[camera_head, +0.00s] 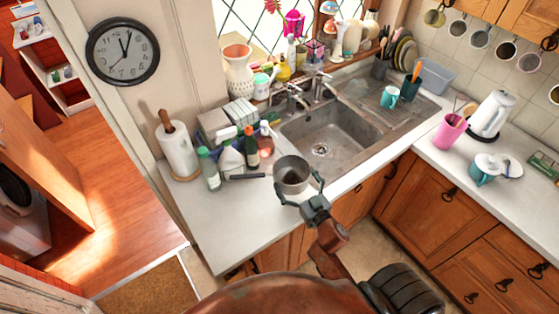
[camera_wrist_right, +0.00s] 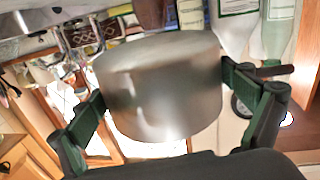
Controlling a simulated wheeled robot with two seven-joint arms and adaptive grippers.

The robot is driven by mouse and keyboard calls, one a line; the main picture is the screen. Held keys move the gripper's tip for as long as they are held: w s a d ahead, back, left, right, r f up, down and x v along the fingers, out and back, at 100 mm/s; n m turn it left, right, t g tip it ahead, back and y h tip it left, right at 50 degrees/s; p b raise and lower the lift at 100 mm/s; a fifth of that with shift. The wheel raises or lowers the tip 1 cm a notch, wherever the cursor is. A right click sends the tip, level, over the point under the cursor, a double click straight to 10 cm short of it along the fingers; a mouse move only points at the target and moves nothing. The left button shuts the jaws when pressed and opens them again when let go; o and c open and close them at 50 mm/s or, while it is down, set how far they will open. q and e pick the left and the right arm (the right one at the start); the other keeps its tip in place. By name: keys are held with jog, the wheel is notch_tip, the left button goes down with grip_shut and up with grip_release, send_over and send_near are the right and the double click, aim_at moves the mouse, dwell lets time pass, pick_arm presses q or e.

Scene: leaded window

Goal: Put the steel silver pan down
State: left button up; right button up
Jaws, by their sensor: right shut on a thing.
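The steel silver pan (camera_head: 291,172) is at the front edge of the worktop (camera_head: 226,228), just left of the sink. Its dark handle (camera_head: 247,177) points left. My right gripper (camera_head: 299,188) is shut on the pan, with one finger on each side of its body. In the right wrist view, the pan's shiny wall (camera_wrist_right: 160,95) fills the space between the green fingers. I cannot tell whether its base touches the worktop. My left gripper is not in view.
Bottles (camera_head: 230,159) and a paper towel roll (camera_head: 177,150) stand behind and left of the pan. The sink (camera_head: 325,135) lies to the right. The worktop's front left part is clear. A kettle (camera_head: 491,115) and a pink cup (camera_head: 450,132) stand on the right worktop.

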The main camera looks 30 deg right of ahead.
aim_at(283, 164)
jog(key=w, duration=0.5)
jog(key=shift+w+d+r, duration=0.1)
jog(key=shift+w, duration=0.75)
jog(key=w, duration=0.4)
jog(key=shift+d+f+p, duration=0.15)
jog(key=shift+f+p, duration=0.1)
jog(key=shift+p, duration=0.05)
jog(key=shift+f, duration=0.2)
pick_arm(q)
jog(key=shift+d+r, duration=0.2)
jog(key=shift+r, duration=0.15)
pick_arm(e)
jog(key=shift+s+r, duration=0.1)
jog(key=shift+r, duration=0.05)
jog(key=shift+f, duration=0.25)
jog(key=o, duration=1.2)
jog(key=shift+c, duration=0.2)
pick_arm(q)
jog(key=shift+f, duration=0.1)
